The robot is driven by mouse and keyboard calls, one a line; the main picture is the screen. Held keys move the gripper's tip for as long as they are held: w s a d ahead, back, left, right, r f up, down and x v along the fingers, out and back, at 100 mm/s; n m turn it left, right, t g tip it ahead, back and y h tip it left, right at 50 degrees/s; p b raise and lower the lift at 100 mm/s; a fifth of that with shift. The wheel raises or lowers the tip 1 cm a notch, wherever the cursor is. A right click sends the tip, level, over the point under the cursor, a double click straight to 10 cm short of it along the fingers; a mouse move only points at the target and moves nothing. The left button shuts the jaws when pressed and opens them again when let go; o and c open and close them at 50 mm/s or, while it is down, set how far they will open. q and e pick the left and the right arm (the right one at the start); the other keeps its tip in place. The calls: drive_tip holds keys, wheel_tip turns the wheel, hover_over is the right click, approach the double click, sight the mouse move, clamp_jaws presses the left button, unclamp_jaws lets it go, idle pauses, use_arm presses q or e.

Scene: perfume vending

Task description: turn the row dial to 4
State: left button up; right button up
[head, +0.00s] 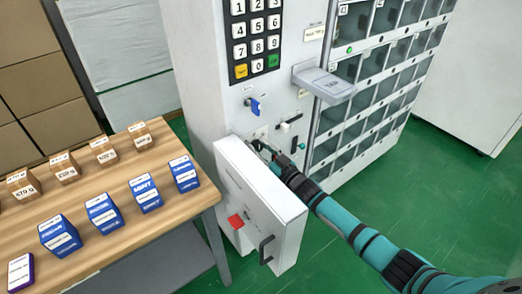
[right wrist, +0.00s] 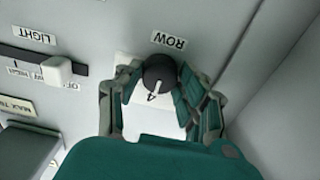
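The row dial (right wrist: 158,73) is a dark round knob on a white plate under the upside-down ROW label in the right wrist view. The digit 4 shows beside the knob, and a light mark on the knob appears to point towards it. My right gripper (right wrist: 160,80) has one finger on each side of the knob, and its fingertips appear to press on it. In the head view my right gripper (head: 262,148) is at the machine's front panel, partly behind an open white door, and the dial is hidden there. My left gripper is not in view.
The open white door (head: 262,205) with a dark handle sticks out below my right gripper. A wooden table (head: 120,225) with several boxes stands left.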

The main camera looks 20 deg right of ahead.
drive_tip(key=o, duration=0.4)
drive_tip(key=shift+c, duration=0.2)
drive_tip(key=v, duration=1.2)
drive_tip(key=s+d+f+m+g+h, duration=0.15)
drive_tip(key=s+f, duration=0.35)
drive_tip(key=f, duration=0.5)
drive_tip(key=s+d+f+g+h, duration=0.2)
drive_tip(key=s+f+g, duration=0.15)
drive_tip(key=f, duration=0.65)
drive_tip(key=s+d+f+m+g+h, duration=0.1)
drive_tip(key=s+f+g+h, duration=0.1)
drive_tip(key=s+f, duration=0.6)
drive_tip(key=s+a+f+g, duration=0.1)
drive_tip(key=s+f+g, duration=0.2)
drive_tip(key=s+f, duration=0.3)
drive_tip(key=s+a+f+g, duration=0.2)
drive_tip(key=s+f, duration=0.5)
drive_tip(key=s, duration=0.9)
drive_tip(key=s+a+f+g, duration=0.2)
drive_tip(key=s+f+g, duration=0.2)
drive_tip(key=s+f, duration=0.3)
drive_tip(key=s+n, duration=0.1)
drive_tip(key=s, duration=0.2)
drive_tip(key=shift+s+f+h, duration=0.15)
drive_tip(key=shift+s+h, duration=0.2)
drive_tip(key=shift+s, duration=0.05)
